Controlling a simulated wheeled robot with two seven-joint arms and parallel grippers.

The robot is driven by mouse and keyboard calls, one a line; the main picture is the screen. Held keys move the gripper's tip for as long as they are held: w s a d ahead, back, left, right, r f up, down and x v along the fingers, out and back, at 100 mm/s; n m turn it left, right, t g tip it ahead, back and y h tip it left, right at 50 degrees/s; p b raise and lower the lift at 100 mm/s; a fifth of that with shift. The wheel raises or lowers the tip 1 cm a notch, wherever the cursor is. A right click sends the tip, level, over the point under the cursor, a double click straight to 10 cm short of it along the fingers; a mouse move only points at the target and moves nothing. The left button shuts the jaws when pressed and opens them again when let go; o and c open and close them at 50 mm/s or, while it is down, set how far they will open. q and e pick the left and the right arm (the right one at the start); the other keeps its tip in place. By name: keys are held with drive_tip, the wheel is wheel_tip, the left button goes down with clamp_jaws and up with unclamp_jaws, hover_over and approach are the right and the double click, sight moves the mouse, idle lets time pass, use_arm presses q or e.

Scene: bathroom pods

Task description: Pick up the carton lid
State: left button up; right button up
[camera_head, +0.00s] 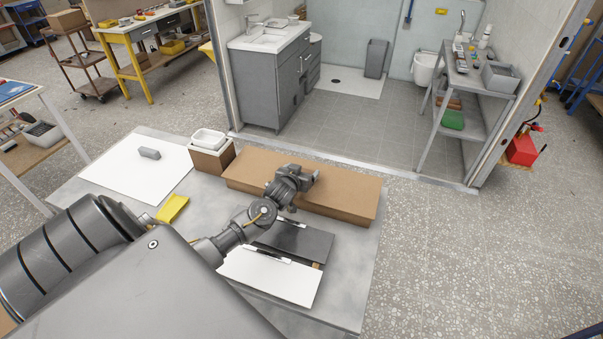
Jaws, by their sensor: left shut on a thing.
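The carton lid (345,192) is a long brown cardboard piece at the far side of the grey table. It looks flat and level, and I cannot make out a seam between it and a carton body below. My left gripper (309,174) is over the middle of its top, shut on the lid. The wrist hides the contact and part of the lid's near side. My right gripper is not in view.
A small carton with a white basin (208,138) stands just left of the lid. A dark panel (300,241) and a white panel (272,276) lie nearer. A yellow item (172,208) and a white sheet (120,172) with a grey block (149,153) lie left.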

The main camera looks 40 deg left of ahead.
use_arm(q)
drive_tip(key=shift+r, duration=0.55)
drive_tip(key=s+a+r+b, duration=0.1)
drive_tip(key=s+a+r, duration=0.1)
drive_tip(key=s+r, duration=1)
drive_tip(key=shift+s, duration=0.9)
